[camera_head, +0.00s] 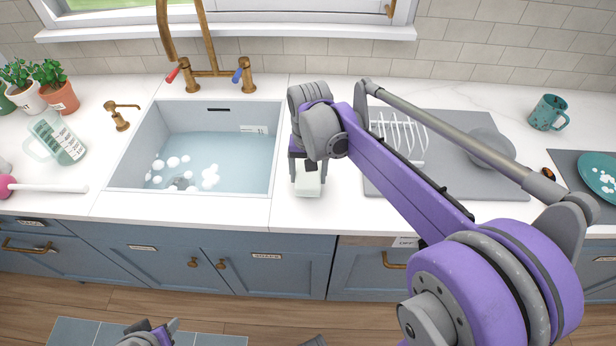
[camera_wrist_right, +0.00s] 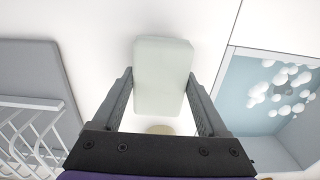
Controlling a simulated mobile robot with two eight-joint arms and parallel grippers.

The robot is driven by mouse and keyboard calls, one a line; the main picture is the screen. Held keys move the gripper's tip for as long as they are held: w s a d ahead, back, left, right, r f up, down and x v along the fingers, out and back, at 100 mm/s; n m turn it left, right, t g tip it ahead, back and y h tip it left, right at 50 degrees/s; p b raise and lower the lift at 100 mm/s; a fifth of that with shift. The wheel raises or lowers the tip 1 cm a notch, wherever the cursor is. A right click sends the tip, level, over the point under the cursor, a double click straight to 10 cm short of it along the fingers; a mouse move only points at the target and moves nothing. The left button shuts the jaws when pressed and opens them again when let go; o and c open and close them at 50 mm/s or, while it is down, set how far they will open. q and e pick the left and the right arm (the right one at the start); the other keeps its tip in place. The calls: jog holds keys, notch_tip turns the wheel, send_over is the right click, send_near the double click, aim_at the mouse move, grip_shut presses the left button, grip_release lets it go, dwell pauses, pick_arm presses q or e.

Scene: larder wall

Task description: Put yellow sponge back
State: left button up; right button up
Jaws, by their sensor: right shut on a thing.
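My right gripper (camera_head: 308,176) is over the white counter, just right of the sink. Its fingers stand on either side of a pale, whitish-green block (camera_wrist_right: 162,65), with the jaws shut on it. The block also shows under the gripper in the head view (camera_head: 308,188). Its colour looks paler than yellow, and no clearly yellow sponge shows. A small, round yellowish thing (camera_wrist_right: 160,129) shows partly between the fingers in the wrist view. My left gripper (camera_head: 150,335) is only partly seen at the bottom edge, and its jaws are unclear.
The sink (camera_head: 222,160) holds bluish water and foam. A grey mat (camera_head: 450,180) with a white rack (camera_head: 400,135) lies to the right, partly behind my arm. A teal mug (camera_head: 548,112) stands farther right. A measuring jug (camera_head: 58,140) is left of the sink.

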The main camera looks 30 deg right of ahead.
aim_at(309, 174)
jog(key=shift+f, duration=0.7)
jog(key=o, duration=1.2)
jog(key=shift+f, duration=0.1)
notch_tip(309, 174, up, 12)
jog(key=shift+r+p, duration=0.15)
jog(key=shift+p, duration=0.35)
